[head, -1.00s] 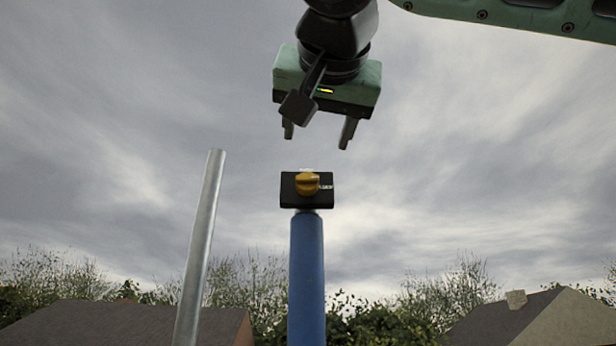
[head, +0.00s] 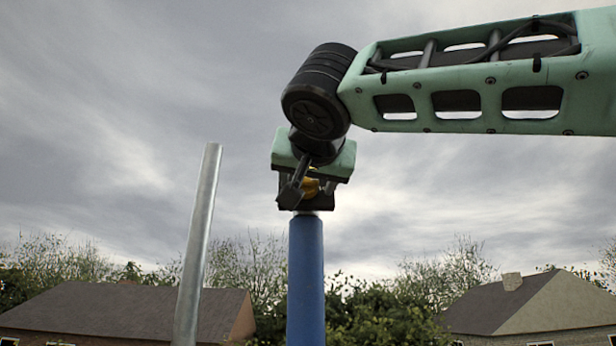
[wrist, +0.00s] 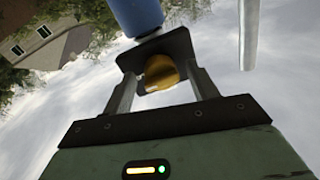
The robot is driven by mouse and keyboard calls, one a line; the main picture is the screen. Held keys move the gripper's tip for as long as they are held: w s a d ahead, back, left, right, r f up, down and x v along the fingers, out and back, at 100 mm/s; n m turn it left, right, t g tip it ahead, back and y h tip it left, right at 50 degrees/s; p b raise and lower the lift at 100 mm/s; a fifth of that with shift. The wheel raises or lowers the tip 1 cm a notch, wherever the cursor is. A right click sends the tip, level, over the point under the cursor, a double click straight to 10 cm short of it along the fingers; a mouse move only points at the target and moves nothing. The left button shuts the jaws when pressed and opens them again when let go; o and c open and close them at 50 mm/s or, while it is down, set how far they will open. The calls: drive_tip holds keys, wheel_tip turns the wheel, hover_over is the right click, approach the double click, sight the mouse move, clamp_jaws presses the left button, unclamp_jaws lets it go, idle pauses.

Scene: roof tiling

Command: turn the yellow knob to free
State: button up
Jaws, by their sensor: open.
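The yellow knob (head: 311,187) sits on a black plate (head: 318,203) on top of a blue post (head: 306,280). In the head view my gripper (head: 309,190) has come down over it, and my wrist hides part of the knob and plate. In the wrist view the knob (wrist: 161,73) lies between the two fingers of my gripper (wrist: 160,85), one on each side. The fingers are open, with gaps seen beside the knob. The plate (wrist: 178,47) lies just past the fingertips. Any markings on the plate are hidden or too small to read.
A bare grey metal pole (head: 198,245) stands left of the blue post, slightly tilted; it also shows in the wrist view (wrist: 249,35). Houses, bushes and trees are far behind. The space right of the post is open below my arm.

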drive_tip(key=c, duration=0.9)
drive_tip(key=shift+n, duration=0.4)
drive_tip(key=n, duration=0.3)
drive_tip(key=shift+n, duration=0.3)
drive_tip(key=n+p, duration=0.1)
drive_tip(key=n, duration=0.3)
drive_tip(key=n+h+p, duration=0.1)
drive_tip(key=n, duration=0.3)
drive_tip(key=r+n+p, duration=0.1)
drive_tip(key=n+p, duration=0.1)
drive_tip(key=n, duration=0.2)
drive_tip(key=shift+g+h, duration=0.3)
drive_tip(key=shift+g, duration=0.1)
drive_tip(key=shift+s+n, duration=0.1)
drive_tip(key=shift+n, duration=0.4)
